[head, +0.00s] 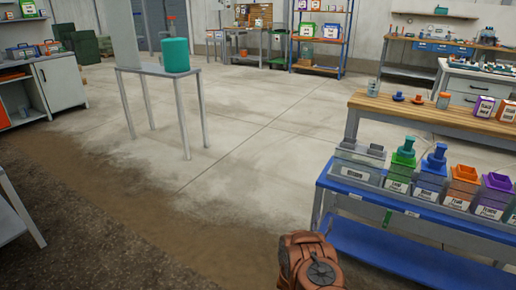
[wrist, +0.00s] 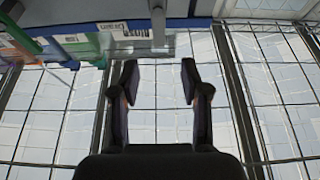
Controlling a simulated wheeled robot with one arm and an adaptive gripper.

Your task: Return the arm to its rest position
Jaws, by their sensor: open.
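My gripper (wrist: 159,85) shows in the wrist view with its two dark fingers apart and nothing between them. Behind the fingers are a glazed roof or window frame and, at the top, a blue shelf edge with labelled bins. In the head view, a brown and dark joint of my arm (head: 312,262) stands at the bottom, just left of the blue bin rack. The gripper itself does not show in the head view.
The blue rack (head: 385,252) with several labelled bins stands at the right, before a wooden bench (head: 450,116). A small table (head: 150,70) holds a teal cylinder (head: 175,55). A white cabinet (head: 62,80) stands left. The concrete floor between (head: 250,150) is clear.

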